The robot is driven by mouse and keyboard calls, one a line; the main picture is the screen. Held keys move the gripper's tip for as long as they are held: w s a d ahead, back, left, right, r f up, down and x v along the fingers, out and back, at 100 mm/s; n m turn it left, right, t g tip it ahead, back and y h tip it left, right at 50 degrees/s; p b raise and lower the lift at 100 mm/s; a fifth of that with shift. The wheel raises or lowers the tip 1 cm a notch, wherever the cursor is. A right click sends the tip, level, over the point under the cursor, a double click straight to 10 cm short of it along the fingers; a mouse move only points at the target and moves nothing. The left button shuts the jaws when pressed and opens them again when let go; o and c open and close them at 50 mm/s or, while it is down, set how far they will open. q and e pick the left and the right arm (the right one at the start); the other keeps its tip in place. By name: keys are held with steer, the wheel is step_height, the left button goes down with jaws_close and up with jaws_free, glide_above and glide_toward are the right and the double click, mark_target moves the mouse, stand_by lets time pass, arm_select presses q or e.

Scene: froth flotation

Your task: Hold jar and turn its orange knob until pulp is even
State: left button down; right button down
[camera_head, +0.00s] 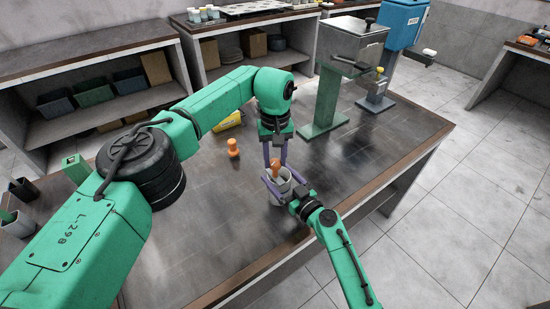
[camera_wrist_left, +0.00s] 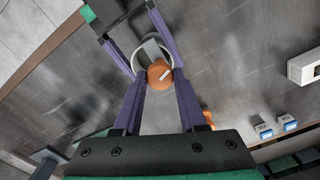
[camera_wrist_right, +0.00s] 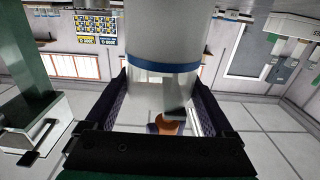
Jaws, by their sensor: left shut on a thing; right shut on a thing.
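The whitish jar (camera_head: 279,197) stands near the front edge of the dark table, with its orange knob (camera_head: 277,168) on top. My left gripper (camera_head: 275,166) reaches down from above, its purple fingers closed on either side of the knob. In the left wrist view the knob (camera_wrist_left: 159,74) sits between those fingertips and bears a pale mark. My right gripper (camera_head: 283,190) comes from the front right and is shut around the jar's side. In the right wrist view the jar (camera_wrist_right: 165,35) has a blue band; orange shows below it. The pulp inside cannot be made out.
Behind the jar, an orange piece (camera_head: 233,148) and a yellow object (camera_head: 229,121) are on the table (camera_head: 360,165). A green-stand machine (camera_head: 326,98) and a blue machine (camera_head: 402,22) stand at the back right. The table right of the jar is clear.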

mark_target(275, 162)
arm_select(q)
steer(key=shift+w, duration=0.1)
steer(key=shift+c, duration=2.2)
jaws_free()
step_height(275, 162, up, 12)
